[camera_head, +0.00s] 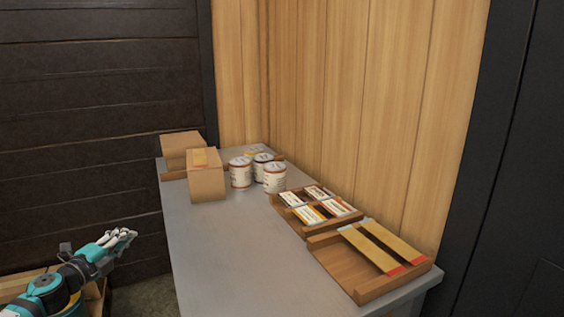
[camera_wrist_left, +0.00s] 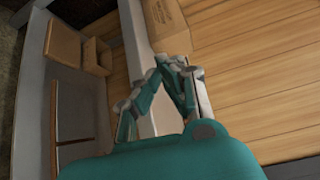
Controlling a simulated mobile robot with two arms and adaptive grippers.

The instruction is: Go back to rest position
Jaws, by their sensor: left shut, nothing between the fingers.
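My left gripper (camera_head: 122,238) is at the lower left of the head view, beside the grey table's left edge and apart from everything on it. Its fingers are together with nothing between them. It also shows in the left wrist view (camera_wrist_left: 168,68), where the fingertips meet in front of wooden surfaces. My right gripper is in neither view.
The grey table (camera_head: 215,262) holds cardboard boxes (camera_head: 207,183), several white cans (camera_head: 241,173), a wooden tray of cards (camera_head: 300,222) and a wooden tray with two yellow strips (camera_head: 340,262). A wooden crate (camera_head: 20,283) is at the lower left. The table's front left is clear.

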